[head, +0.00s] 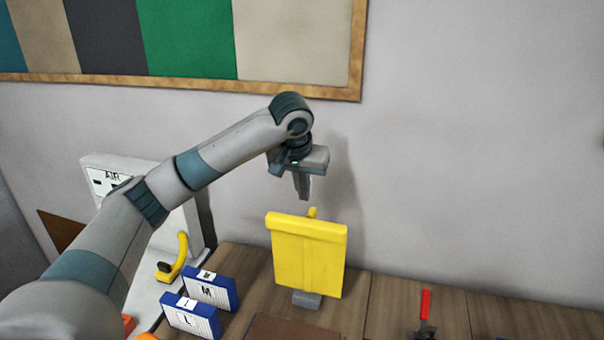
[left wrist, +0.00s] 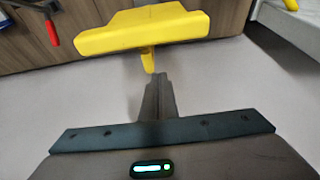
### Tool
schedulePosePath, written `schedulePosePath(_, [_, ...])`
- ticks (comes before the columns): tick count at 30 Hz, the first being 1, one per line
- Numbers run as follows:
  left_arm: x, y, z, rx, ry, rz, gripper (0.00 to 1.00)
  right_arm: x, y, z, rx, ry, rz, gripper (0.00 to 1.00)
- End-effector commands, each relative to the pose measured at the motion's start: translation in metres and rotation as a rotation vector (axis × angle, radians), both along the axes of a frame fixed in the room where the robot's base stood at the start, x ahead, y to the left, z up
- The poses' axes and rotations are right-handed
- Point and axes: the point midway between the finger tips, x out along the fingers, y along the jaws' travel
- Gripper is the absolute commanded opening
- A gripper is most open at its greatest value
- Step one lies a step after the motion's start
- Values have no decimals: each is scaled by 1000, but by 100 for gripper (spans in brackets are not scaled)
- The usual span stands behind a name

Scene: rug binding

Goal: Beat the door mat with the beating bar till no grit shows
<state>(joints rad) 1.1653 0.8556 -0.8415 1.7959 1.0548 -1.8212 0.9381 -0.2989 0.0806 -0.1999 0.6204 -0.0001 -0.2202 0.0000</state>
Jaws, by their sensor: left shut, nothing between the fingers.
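My left gripper (head: 305,196) is shut and empty, pointing down, just above a yellow panel (head: 308,262) with a thick top edge. The panel stands upright on a small grey foot (head: 306,299) on the wooden worktop. A short yellow peg sticks up behind its top edge. In the left wrist view my shut fingers (left wrist: 157,76) end close to the yellow peg (left wrist: 147,60); I cannot tell if they touch. A flat brown piece (head: 292,329) is cut off at the bottom of the head view. I cannot tell which thing is the door mat or the beating bar. No grit can be made out.
Two blue boxes (head: 211,289) and a yellow-handled tool (head: 175,259) are left of the panel. A white unit marked AIR (head: 103,170) stands behind my left arm. The wall (head: 480,150) is close behind.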

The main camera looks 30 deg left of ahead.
Motion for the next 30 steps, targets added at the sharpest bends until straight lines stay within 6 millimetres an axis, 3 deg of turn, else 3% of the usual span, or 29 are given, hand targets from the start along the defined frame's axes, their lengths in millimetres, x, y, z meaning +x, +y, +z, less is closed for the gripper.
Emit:
schedulePosePath(5, [9, 3, -25, 0, 3, 1, 0, 0, 0, 16, 0, 0, 0, 31])
schedulePosePath(15, [-25, -6, -24, 0, -1, 0, 0, -1, 0, 38, 0, 1, 0, 31])
schedulePosePath(30, [-30, -8, -26, -1, -2, 1, 0, -2, 0, 39, 1, 2, 0, 31])
